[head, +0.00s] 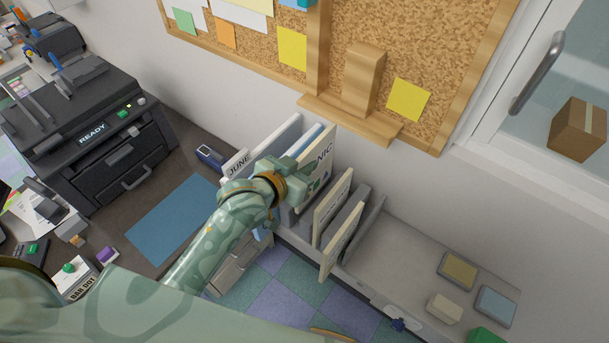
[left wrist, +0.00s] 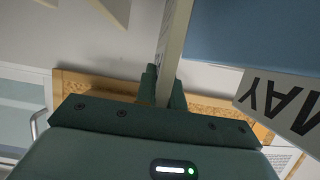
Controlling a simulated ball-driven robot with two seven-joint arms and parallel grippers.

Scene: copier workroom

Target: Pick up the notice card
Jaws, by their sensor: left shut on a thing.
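The notice card (head: 325,151) is a pale upright card with dark letters ending in "NIC" and green shapes on its face. It stands among other cards in the grey rack on the counter by the wall. My left gripper (head: 298,180) covers its lower left part and the rest of its lettering. In the left wrist view the card (left wrist: 174,42) shows nearly edge-on, between the fingers of my left gripper (left wrist: 162,88), which is shut on it. I cannot tell whether its lower edge touches the rack. My right gripper is not in view.
A card marked JUNE (head: 237,164) stands to the left; a MAY card (left wrist: 285,105) is close beside the gripper. More pale cards (head: 331,206) stand to the right. A corkboard (head: 350,35) with a wooden ledge (head: 350,121) is behind. The counter's right part (head: 405,250) has free room.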

